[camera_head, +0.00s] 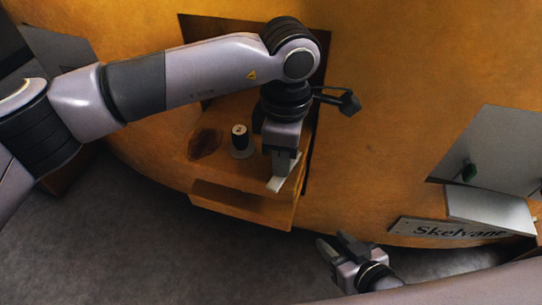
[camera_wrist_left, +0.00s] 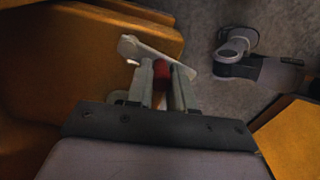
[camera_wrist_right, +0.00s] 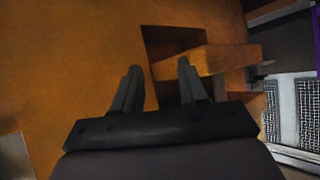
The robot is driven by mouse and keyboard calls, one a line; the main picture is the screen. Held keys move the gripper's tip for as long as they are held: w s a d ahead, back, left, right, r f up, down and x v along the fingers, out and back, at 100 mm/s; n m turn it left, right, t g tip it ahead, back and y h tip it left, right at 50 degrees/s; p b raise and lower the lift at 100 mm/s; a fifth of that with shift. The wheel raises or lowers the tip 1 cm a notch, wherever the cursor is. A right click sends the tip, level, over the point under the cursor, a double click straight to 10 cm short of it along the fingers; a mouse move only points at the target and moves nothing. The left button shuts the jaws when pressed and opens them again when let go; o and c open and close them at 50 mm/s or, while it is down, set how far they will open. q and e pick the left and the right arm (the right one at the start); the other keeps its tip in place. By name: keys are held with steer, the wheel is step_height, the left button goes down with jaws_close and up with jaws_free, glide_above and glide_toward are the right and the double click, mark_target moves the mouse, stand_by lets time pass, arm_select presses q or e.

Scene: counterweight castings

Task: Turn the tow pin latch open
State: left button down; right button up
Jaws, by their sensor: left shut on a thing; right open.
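My left gripper (camera_head: 281,168) is at the right side of the orange bracket box. In the left wrist view its fingers are closed on a dark red part (camera_wrist_left: 160,78) of the latch. A pale grey flat lever, the latch (camera_wrist_left: 150,50), runs across just beyond the fingertips. In the head view only a pale end of the latch (camera_head: 277,185) shows below the fingers; the arm and gripper hide the rest. My right gripper (camera_head: 338,248) is open and empty, low in front of the orange casting and apart from the latch.
The orange box (camera_head: 240,208) juts from the large curved orange casting (camera_head: 390,60). A black knob with a pale top (camera_head: 239,138) stands on it, beside a dark patch. A "Skelvane" plate (camera_head: 445,231) and grey panels are at right. Grey floor (camera_head: 120,230) is open at lower left.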

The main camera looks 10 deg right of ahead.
arm_select(q)
steer(key=shift+s+d+n, duration=0.2)
steer(key=shift+d+n, duration=0.05)
steer(key=shift+n, duration=0.65)
steer(key=shift+d+n+b, duration=0.1)
steer(key=shift+n+b, duration=0.2)
arm_select(e)
steer(key=shift+w+a+r+n, duration=0.25)
steer(key=shift+a+n, duration=0.05)
steer(key=shift+a, duration=0.35)
arm_select(q)
steer(key=c, duration=1)
jaws_free()
steer(key=shift+s, duration=0.1)
step_height(320, 180, up, 6)
steer(key=shift+r+p, duration=0.25)
steer(key=shift+p, duration=0.3)
steer(key=shift+r, duration=0.4)
arm_select(e)
steer(key=shift+s+d+f, duration=0.15)
steer(key=shift+d+f, duration=0.1)
steer(key=shift+d, duration=0.3)
